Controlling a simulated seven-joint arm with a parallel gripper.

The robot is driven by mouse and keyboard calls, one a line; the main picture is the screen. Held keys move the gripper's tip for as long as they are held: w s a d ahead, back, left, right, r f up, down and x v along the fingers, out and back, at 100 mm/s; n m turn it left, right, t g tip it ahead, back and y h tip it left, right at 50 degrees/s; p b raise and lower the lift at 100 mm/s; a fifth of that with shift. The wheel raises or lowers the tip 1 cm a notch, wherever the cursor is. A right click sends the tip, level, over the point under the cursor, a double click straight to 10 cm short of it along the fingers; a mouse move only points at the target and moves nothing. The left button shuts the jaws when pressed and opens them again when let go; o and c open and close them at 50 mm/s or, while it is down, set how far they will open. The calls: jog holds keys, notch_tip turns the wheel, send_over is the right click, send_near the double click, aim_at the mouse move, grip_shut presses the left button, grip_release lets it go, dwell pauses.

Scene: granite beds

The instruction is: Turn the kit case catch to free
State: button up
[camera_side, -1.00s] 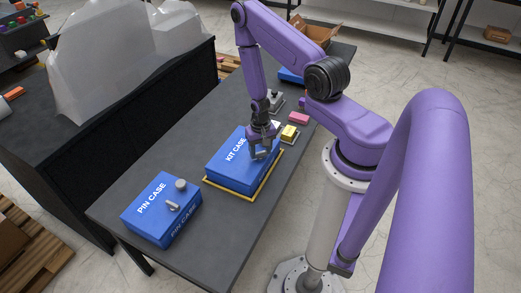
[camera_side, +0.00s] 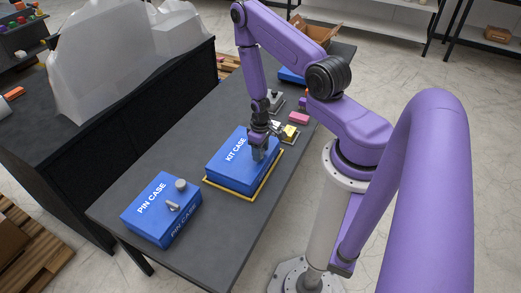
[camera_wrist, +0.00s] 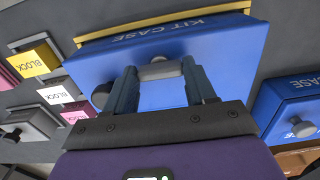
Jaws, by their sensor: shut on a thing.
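The blue kit case (camera_side: 232,165) sits inside a thin yellow outline (camera_side: 236,196) on the dark bench. My gripper (camera_side: 262,155) is over the right part of its lid. In the wrist view my gripper (camera_wrist: 162,84) has its two fingers on either side of a grey catch (camera_wrist: 160,70) on the case and is shut on it. The kit case (camera_wrist: 240,55) fills the upper middle of that view. A dark round knob (camera_wrist: 101,95) stands left of the fingers. In the side view the gripper hides the catch, so its angle there cannot be told.
The pin case (camera_side: 150,207), with its own catch and knob, stands at the near left. Small blocks, one yellow (camera_side: 290,132) and one pink (camera_side: 299,118), lie beyond the kit case. Another blue case (camera_wrist: 290,95) shows at the right in the wrist view. Bare bench lies between the two labelled cases.

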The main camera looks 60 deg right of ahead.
dwell(0.5)
jog(key=o, duration=1)
jog(key=shift+o, duration=0.2)
jog(key=shift+r, duration=0.1)
notch_tip(320, 180, up, 17)
jog(key=shift+r, duration=0.1)
